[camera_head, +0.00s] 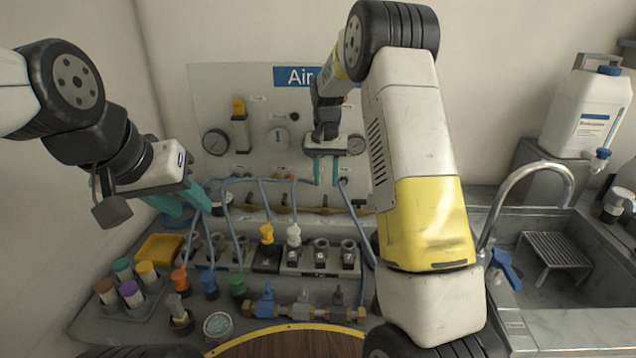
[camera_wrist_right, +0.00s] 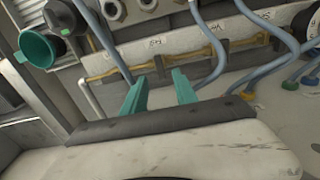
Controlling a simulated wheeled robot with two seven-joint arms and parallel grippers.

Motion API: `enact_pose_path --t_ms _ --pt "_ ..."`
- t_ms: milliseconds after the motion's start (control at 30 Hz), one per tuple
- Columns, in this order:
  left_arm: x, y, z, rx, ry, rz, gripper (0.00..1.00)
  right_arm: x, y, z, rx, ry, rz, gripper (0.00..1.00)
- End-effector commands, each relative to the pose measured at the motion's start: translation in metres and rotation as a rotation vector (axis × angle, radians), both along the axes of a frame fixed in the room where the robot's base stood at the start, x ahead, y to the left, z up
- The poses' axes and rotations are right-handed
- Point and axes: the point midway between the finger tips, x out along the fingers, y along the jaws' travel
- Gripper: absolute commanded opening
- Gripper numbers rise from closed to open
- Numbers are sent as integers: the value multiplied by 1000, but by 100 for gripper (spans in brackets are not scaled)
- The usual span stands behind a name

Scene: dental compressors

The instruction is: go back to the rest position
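My left gripper (camera_head: 188,203) has teal fingers and comes in from the left, above the bench near the blue hoses. Its fingers are seen from the side, so the gap between them cannot be made out. My right gripper (camera_head: 326,170) hangs in front of the lower part of the air panel (camera_head: 255,100), its teal fingers apart. In the right wrist view the two teal fingers (camera_wrist_right: 161,92) stand apart with nothing between them. Blue hoses (camera_wrist_right: 215,45) and a brass pipe (camera_wrist_right: 135,70) lie beyond them.
Blue hoses (camera_head: 228,232) run from the panel to valves on the bench. Colored plugs stand in a grey holder (camera_head: 137,310) at left, near a yellow tray (camera_head: 160,247). A sink (camera_head: 535,265) with a curved faucet and a white jug (camera_head: 586,112) are at right.

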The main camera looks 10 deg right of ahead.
Motion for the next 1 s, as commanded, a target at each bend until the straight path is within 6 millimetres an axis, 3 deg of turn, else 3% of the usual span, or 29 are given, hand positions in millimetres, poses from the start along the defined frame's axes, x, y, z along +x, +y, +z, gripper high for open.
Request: enact_pose_path --t_ms 133,500,633,767,1000 --pt "0 0 0 0 0 0 36 0 0 16 0 -1 0 35" --pt "0 0 0 0 0 0 36 0 0 20 0 -1 1 35" --pt "0 0 0 0 0 0 36 -7 -2 34 12 -17 5 35" --pt "0 0 0 0 0 0 36 -30 -7 68 42 -66 20 35" --pt "0 0 0 0 0 0 36 -105 -14 137 106 -190 76 35"
